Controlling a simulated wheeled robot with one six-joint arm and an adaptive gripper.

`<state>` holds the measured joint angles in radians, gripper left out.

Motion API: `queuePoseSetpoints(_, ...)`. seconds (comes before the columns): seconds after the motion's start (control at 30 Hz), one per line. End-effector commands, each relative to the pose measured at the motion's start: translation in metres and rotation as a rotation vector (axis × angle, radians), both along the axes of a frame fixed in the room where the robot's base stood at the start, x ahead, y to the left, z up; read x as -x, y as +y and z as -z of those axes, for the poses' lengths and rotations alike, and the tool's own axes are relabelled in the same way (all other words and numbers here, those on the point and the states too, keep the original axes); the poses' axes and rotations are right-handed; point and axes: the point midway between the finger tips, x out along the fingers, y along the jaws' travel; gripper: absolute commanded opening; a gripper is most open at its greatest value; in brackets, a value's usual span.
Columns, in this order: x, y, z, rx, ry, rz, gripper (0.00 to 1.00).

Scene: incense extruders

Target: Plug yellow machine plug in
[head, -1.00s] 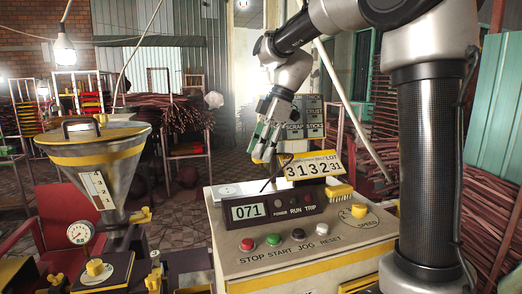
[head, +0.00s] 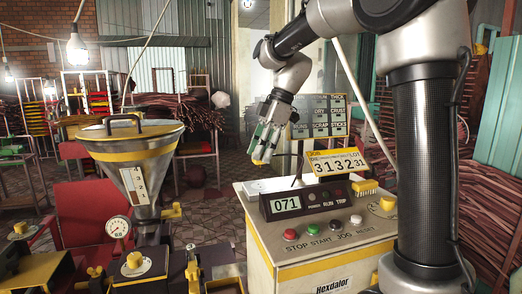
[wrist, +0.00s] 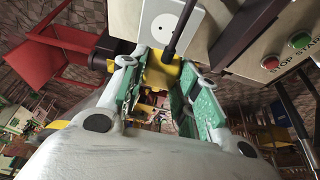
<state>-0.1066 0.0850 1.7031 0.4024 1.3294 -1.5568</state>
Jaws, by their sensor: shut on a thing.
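My gripper (head: 264,147) has green pads and is shut on the yellow plug (wrist: 162,74), which shows between the fingers in the wrist view. A dark cable (wrist: 184,28) runs up from the plug area. A white socket plate (wrist: 148,22) with small dark holes lies beyond the plug in the wrist view. In the head view the gripper hangs above a pale plate (head: 262,186) on the back left of the machine's top (head: 262,224). The plug looks apart from the socket; its prongs are hidden.
The machine has a 071 display (head: 287,205), a row of buttons (head: 314,230) and a tilted yellow number sign (head: 335,163). A metal hopper (head: 132,160) with a gauge (head: 118,228) stands left. A red chair (head: 82,205) is behind it.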

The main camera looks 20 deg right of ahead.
Motion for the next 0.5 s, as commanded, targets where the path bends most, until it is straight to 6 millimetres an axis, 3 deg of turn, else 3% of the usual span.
queuePoseSetpoints(0.5, 0.0, 0.0, 0.042, 0.0, 0.002, 0.0, 0.07)
